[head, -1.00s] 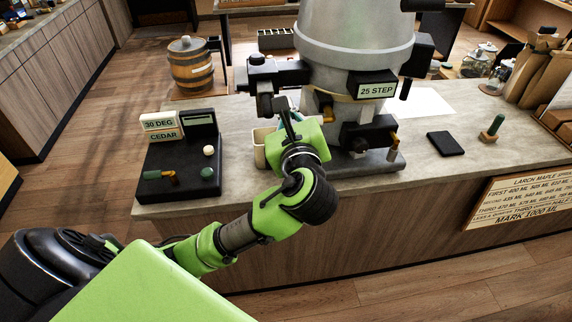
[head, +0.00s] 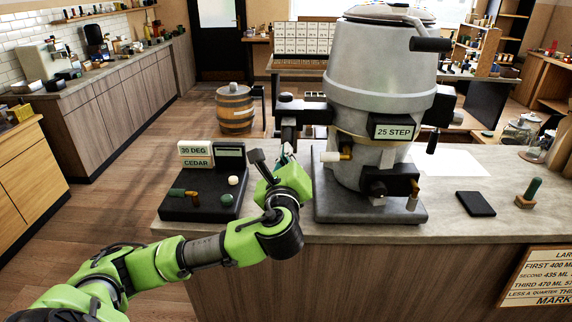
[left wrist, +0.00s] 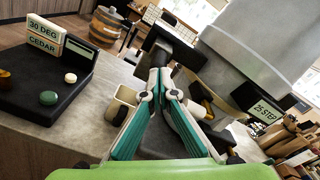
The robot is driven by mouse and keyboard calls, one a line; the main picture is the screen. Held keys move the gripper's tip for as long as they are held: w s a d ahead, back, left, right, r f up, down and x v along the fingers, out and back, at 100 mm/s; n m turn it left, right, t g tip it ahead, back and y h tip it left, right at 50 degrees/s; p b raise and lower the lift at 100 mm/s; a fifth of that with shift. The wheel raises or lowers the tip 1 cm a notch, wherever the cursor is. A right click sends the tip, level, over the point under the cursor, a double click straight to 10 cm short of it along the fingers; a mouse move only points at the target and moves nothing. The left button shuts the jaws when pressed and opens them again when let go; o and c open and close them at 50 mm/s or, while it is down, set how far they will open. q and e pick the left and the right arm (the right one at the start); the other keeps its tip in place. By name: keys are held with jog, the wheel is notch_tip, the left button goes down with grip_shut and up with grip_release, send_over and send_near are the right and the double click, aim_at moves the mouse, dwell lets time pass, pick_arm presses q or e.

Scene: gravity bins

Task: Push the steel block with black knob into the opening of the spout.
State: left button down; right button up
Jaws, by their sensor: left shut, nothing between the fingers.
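The big grey drum machine (head: 382,80) stands on the counter. A dark block assembly with a black knob (head: 288,98) juts from its left side; I cannot clearly separate the steel block from the spout's opening there. In the left wrist view a black knob-like part (left wrist: 172,48) shows just beyond my fingertips. My left gripper (head: 287,155) is in front of and below this assembly. Its teal fingers (left wrist: 160,82) are together and empty; whether they touch the black part is unclear. My right gripper is in neither view.
A black tray (head: 190,212) with small knobs and "30 DEG" and "CEDAR" signs (head: 194,150) stands left of the arm. A beige cup (left wrist: 123,106) sits beside the fingers. A black pad (head: 475,203) and green-topped stamp (head: 530,192) lie at right. The counter's front right is clear.

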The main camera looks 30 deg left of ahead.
aim_at(288, 137)
pick_arm(q)
jog(key=shift+x, duration=0.95)
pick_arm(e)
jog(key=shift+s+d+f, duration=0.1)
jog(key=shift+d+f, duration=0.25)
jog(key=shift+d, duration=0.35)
pick_arm(q)
jog(key=shift+d+r, duration=0.1)
jog(key=shift+x, duration=0.9)
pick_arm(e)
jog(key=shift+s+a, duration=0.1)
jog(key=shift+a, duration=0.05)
pick_arm(q)
jog(key=shift+w+a, duration=0.3)
jog(key=shift+w, duration=0.3)
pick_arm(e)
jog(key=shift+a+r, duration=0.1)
pick_arm(q)
jog(key=shift+x, duration=1.1)
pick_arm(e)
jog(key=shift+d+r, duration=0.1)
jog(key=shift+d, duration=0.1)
